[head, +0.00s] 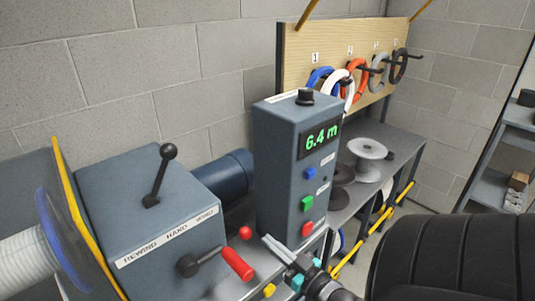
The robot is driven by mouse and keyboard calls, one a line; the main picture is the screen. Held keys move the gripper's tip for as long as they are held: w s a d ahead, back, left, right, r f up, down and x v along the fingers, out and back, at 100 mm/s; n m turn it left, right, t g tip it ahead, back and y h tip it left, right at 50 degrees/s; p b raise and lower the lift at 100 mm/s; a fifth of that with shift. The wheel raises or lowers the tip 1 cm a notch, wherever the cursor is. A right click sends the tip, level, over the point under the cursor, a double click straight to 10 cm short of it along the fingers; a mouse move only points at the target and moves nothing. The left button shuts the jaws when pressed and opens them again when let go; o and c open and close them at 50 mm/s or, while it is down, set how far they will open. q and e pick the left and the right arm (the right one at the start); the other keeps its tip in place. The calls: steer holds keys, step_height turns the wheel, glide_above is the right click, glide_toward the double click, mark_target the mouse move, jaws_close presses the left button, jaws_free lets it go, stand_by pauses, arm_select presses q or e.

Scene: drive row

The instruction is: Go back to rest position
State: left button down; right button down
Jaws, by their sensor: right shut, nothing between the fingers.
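My right gripper (272,244) is low in the middle of the head view, its fingers shut with nothing held. It is in front of the foot of the grey control box (275,170), right of a red-handled crank (235,262). I cannot tell whether it touches anything. My black right arm fills the lower right corner. My left gripper is not in view. The control box display (319,139) reads 6.4 m, with blue, green and red buttons below.
A grey drive housing (115,205) labelled REWIND, HAND, WIND carries a black lever (160,175). A white spool (25,262) is at left. Coloured coils hang on a wooden board (335,50). A bench (400,145) holds a grey reel (368,158). Shelving (495,190) stands right.

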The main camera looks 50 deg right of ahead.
stand_by(0.5)
steer(key=s+f+g, duration=0.1)
steer(key=f, duration=0.3)
steer(key=s+a+f+g+b, duration=0.1)
steer(key=f, duration=0.4)
steer(key=a+f+g, duration=0.1)
steer(key=f+g, duration=0.1)
steer(key=f, duration=0.2)
steer(key=shift+s+a+f+b, duration=0.15)
steer(key=shift+s+f+b, duration=0.2)
steer(key=shift+s+f, duration=0.05)
steer(key=s+a+f+n+g+y+b, duration=0.1)
steer(key=s+a+f+g, duration=0.3)
steer(key=f, duration=0.4)
steer(key=s+a+f+g+b, duration=0.1)
steer(key=s+a+f+g, duration=0.1)
steer(key=s+a+f, duration=0.4)
steer(key=s+a+f+n+g+y+b, duration=0.1)
steer(key=s+a+f+g, duration=0.15)
steer(key=s+f, duration=0.6)
steer(key=s+a+f+n+g+b, duration=0.1)
steer(key=s+a+f+g, duration=0.3)
steer(key=s+f, duration=0.3)
steer(key=shift+s+a+n+g, duration=0.15)
steer(key=shift+s+n+g, duration=0.15)
steer(key=shift+g, duration=0.15)
